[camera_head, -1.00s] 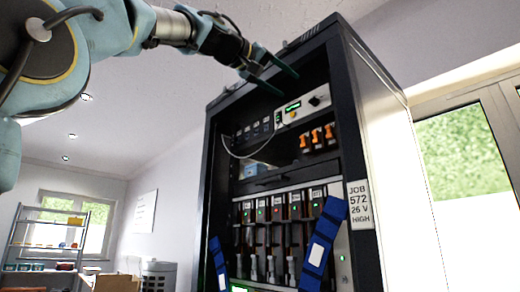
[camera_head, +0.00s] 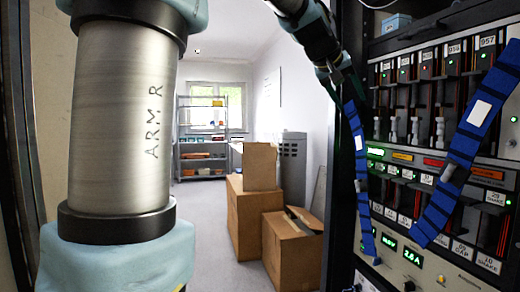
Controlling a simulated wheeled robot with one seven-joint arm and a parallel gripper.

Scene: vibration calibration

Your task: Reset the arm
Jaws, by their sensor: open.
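My gripper (camera_head: 340,84) hangs at the upper middle in the head view, at the left edge of the black equipment rack (camera_head: 338,200). It is open and nothing shows between its fingers, though they look small and dark against the rack. My arm comes down from the top edge to it. A large grey section of my arm fills the left of the view.
The rack holds several modules with green lights, lit displays, and two blue straps (camera_head: 470,140) across its front. Cardboard boxes (camera_head: 247,215) stand on the floor in the middle. A shelf unit (camera_head: 202,135) is at the back. The floor left of the boxes looks clear.

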